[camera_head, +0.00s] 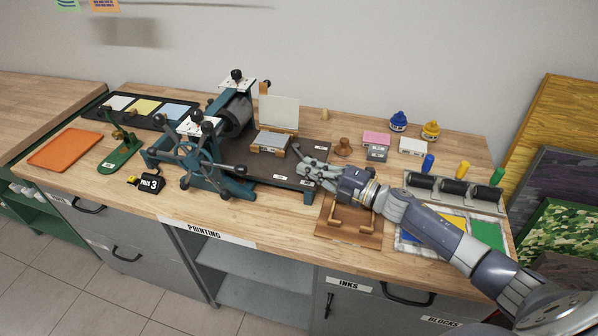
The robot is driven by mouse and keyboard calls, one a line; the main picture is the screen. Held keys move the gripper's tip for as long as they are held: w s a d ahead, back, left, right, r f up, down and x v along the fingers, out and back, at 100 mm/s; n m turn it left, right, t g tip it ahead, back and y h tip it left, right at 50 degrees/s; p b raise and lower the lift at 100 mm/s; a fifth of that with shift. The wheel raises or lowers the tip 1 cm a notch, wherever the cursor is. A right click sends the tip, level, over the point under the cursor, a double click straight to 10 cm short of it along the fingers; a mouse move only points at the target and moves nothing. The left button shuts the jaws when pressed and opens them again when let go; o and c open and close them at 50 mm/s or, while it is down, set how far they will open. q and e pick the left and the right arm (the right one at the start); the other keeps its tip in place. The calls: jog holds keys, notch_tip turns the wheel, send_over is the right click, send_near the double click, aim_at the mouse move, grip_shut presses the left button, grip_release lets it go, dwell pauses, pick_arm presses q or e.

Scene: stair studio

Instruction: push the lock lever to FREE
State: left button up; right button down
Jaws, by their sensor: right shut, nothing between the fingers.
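The teal press stands on the wooden bench, with a dark roller (236,115), a spoked hand wheel (187,152) and a flat dark bed (262,173) reaching right. A short lever with a black knob (240,169) shows at the front of the press, by the bed's left end; I cannot tell whether it is the lock lever or a wheel handle. Small white labels on the bed are too small to read. My right gripper (309,171) is shut and empty at the bed's right end, hiding part of it. I cannot tell whether it touches the bed. My left gripper is not in view.
A brown wooden board (340,228) lies under my right arm. Ink rollers (454,187) stand on a rack at right.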

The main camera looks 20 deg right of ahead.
jog(key=shift+w+d+f+n+g+y+b, duration=0.1)
jog(key=shift+d+f+n+g+y+b, duration=0.1)
jog(key=shift+d+n+g+y+b, duration=0.3)
jog(key=shift+d+f+n+g+y+b, duration=0.2)
jog(key=shift+d+n+g+y+b, duration=0.1)
jog(key=shift+d+b, duration=0.3)
pick_arm(q)
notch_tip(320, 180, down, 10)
jog(key=b, duration=0.6)
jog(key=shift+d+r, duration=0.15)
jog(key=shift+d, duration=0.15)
pick_arm(e)
jog(key=w+d, duration=0.3)
jog(key=d, duration=0.3)
jog(key=shift+r, duration=0.4)
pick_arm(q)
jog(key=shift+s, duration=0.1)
pick_arm(e)
jog(key=shift+w+d, duration=0.1)
jog(key=shift+d, duration=0.05)
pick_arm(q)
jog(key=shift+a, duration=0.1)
pick_arm(e)
jog(key=v, duration=0.7)
jog(key=shift+d, duration=0.2)
